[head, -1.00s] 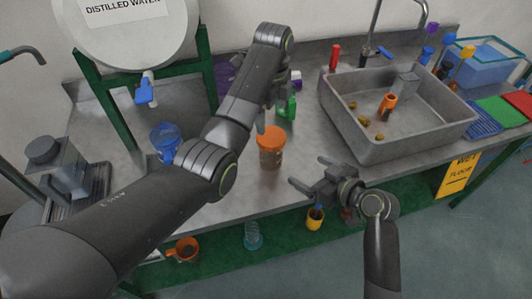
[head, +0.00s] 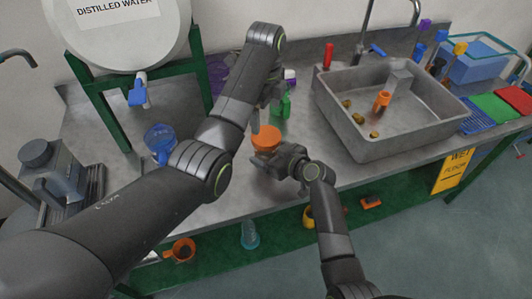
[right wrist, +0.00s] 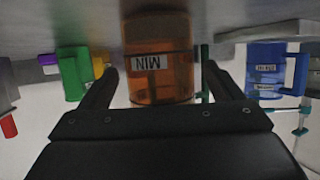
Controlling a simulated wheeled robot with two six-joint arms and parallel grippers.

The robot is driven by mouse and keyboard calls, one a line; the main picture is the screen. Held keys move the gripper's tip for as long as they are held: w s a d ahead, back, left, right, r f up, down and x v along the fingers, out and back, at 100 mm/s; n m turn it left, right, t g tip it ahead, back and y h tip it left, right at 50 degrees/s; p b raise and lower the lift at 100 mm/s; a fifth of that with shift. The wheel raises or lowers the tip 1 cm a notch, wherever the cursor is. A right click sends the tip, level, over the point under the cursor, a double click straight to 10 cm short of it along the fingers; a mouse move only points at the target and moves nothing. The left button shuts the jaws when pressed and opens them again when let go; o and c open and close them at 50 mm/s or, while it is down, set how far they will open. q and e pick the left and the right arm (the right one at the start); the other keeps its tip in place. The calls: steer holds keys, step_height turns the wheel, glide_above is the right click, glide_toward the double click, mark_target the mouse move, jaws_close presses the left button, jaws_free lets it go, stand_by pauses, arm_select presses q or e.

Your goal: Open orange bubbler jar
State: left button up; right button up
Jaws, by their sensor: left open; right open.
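The orange bubbler jar (head: 265,139) stands on the grey counter, with its orange lid on. In the right wrist view the see-through orange jar (right wrist: 158,50) appears upside down with a white label. My right gripper (head: 270,158) is open at the jar's near side and hides its lower body in the head view. Its fingers lie to either side of the jar in the wrist view; I cannot tell whether they touch it. My left gripper (head: 263,110) is open just behind and above the jar, partly hidden by its own arm.
A green bottle (head: 284,102) stands close behind the jar. A blue jug (head: 160,141) is to its left, and the sink (head: 340,125) is to its right. A distilled water tank (head: 115,35) stands at the back left. The front counter between jug and sink is mostly clear.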

steer(key=shift+x, duration=0.75)
